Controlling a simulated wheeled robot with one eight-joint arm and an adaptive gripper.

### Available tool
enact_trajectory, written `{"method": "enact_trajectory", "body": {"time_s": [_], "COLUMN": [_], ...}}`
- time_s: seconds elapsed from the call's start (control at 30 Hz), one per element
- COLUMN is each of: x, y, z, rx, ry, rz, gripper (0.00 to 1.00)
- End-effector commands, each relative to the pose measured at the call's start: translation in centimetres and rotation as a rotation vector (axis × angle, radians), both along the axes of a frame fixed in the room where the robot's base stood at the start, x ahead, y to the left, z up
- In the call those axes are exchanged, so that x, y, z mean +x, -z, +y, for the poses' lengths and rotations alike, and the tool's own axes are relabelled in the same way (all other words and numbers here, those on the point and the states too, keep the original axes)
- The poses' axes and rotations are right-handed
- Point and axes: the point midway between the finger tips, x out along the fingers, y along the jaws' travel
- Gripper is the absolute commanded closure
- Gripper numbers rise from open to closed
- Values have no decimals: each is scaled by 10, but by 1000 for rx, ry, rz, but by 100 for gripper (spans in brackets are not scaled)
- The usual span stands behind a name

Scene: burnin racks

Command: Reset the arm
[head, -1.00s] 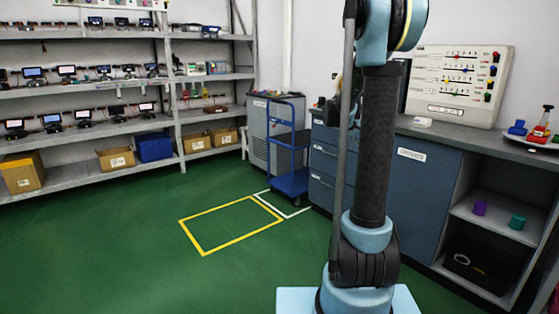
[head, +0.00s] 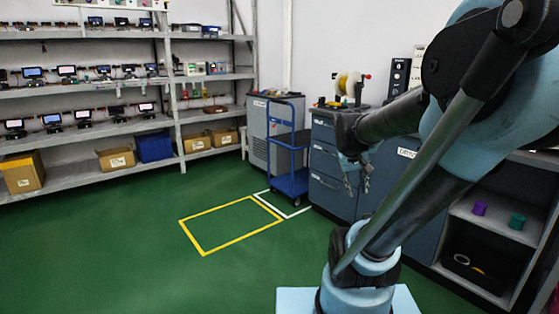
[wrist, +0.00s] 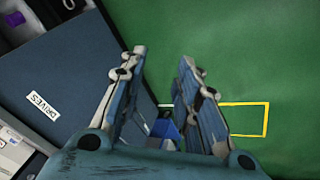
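My gripper (head: 357,176) hangs at the end of my folded arm, in front of the blue drawer cabinet in the head view. In the wrist view my gripper (wrist: 163,75) has its two fingers apart, with nothing between them but the floor and part of a blue cart beyond. My arm leans to the right from its base and its forearm reaches back to the left across the counter front.
The blue cabinet (head: 333,165) stands close behind my gripper. A blue cart (head: 287,182) stands left of it. Shelves with several small screens (head: 68,137) line the left wall. Green floor (head: 120,235) with a yellow-taped rectangle (head: 203,252) is clear.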

Motion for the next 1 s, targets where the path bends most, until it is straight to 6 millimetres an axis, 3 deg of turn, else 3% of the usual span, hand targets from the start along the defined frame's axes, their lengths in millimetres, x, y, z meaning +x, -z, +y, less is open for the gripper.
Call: {"method": "enact_trajectory", "body": {"time_s": [0.03,0.3,0.5,0.7,1.0], "x": [-16,-85,-120,-132,-132], "y": [8,49,73,82,82], "z": [6,40,60,67,67], "rx": [26,167,244,274,274], "ry": [1,3,1,-1,-1], "rz": [8,56,83,94,94], "gripper": [70,70,70,70,70]}}
